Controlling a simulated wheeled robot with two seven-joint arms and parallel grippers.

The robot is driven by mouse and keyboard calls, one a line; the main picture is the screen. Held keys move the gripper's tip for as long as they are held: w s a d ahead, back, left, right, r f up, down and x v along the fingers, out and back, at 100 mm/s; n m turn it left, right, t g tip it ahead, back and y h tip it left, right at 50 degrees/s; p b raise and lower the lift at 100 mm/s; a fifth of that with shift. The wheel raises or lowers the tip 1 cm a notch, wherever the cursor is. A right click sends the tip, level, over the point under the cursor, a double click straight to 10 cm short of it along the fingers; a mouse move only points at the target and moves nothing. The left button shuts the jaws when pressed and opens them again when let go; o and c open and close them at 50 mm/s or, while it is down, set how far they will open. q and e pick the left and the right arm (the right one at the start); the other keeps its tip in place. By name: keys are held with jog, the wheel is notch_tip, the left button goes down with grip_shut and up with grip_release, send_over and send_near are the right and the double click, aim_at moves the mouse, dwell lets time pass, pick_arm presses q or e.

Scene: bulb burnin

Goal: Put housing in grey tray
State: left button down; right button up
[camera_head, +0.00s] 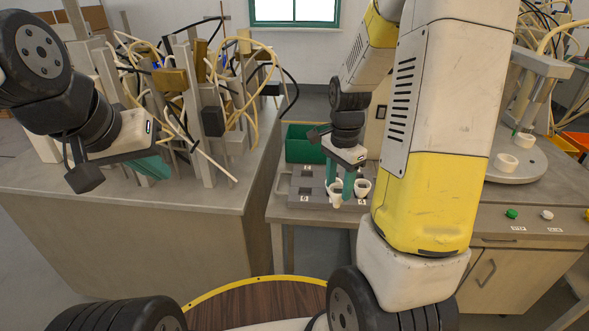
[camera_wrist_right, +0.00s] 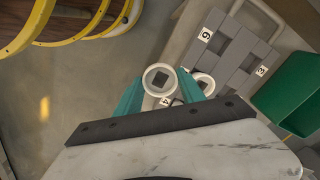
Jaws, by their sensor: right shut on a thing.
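My right gripper (camera_head: 342,190) points down over the bench, its teal fingers shut on a white cup-shaped housing (camera_head: 336,198). In the right wrist view this housing (camera_wrist_right: 159,79) shows as a round rim with a dark square inside, between the fingers. A second white housing (camera_head: 362,187) is close beside it and also shows in the right wrist view (camera_wrist_right: 203,84), partly behind a finger. The grey tray (camera_head: 304,184), with numbered labels, lies beside the gripper. My left gripper (camera_head: 152,170) hangs over the left bench; its finger gap cannot be made out.
A green bin (camera_head: 303,145) stands behind the grey tray. The left bench holds a rack (camera_head: 205,100) tangled with cables. At right are a round fixture (camera_head: 515,165) with white cups and a green button (camera_head: 511,214).

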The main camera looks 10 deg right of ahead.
jog(key=shift+w+a+f, duration=0.8)
jog(key=shift+w+a, duration=0.25)
jog(key=shift+w, duration=0.8)
jog(key=shift+w+a+f, duration=0.75)
jog(key=shift+w+a, duration=0.25)
jog(key=shift+w, duration=0.85)
jog(key=shift+w+a+f, duration=0.8)
jog(key=shift+w+a, duration=0.25)
jog(key=shift+w, duration=0.8)
jog(key=shift+f, duration=0.1)
jog(key=o, duration=1.3)
